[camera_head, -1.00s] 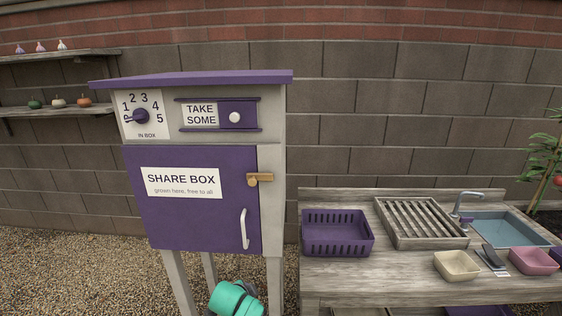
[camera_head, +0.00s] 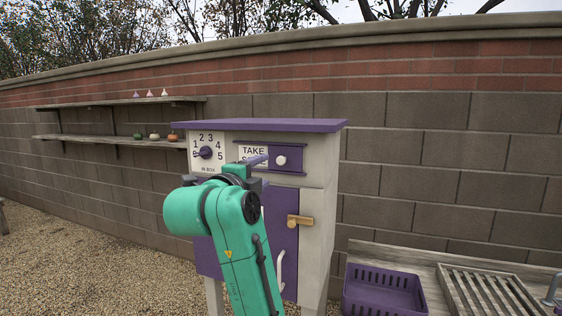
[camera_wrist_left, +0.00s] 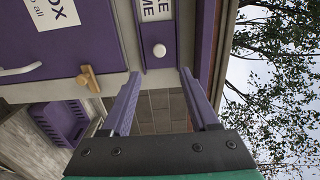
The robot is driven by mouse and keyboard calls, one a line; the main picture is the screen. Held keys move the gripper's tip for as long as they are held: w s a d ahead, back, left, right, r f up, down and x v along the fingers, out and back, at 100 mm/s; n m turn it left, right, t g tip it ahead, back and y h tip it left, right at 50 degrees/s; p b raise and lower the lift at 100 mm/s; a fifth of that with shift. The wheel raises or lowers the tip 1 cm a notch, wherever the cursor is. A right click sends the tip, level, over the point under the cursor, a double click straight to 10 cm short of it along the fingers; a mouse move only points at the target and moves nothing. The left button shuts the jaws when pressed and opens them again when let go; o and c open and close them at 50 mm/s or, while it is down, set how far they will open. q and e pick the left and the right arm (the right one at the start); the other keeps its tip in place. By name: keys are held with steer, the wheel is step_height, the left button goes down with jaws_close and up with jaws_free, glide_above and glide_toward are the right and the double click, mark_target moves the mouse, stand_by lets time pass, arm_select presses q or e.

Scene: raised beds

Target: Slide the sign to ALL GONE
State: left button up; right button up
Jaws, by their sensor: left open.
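The sliding sign (camera_head: 289,154) on the share box shows a purple panel with a round white knob (camera_head: 281,160) at the right. The words TAKE SOME (camera_head: 252,150) are partly hidden behind my left arm. My left gripper (camera_head: 264,169) is open and empty in front of the sign, left of the knob in the head view. In the left wrist view, the knob (camera_wrist_left: 159,50) shows ahead, between the lines of my left gripper's fingers (camera_wrist_left: 160,75), with no visible contact. My right gripper is out of view.
The share box's purple door (camera_head: 283,240) is closed, with a wooden latch (camera_head: 300,221). A number dial (camera_head: 206,152) sits left of the sign. Wall shelves (camera_head: 110,139) are at left. A purple basket (camera_head: 385,291) stands on the bench at lower right.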

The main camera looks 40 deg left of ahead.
mark_target(280, 162)
arm_select(q)
steer(key=p+x, duration=0.3)
steer(key=x, duration=0.8)
steer(key=shift+w+a+p, duration=0.2)
steer(key=shift+w+p, duration=0.05)
steer(key=shift+p, duration=0.1)
steer(key=shift+f, duration=0.1)
jaws_close()
stand_by(0.5)
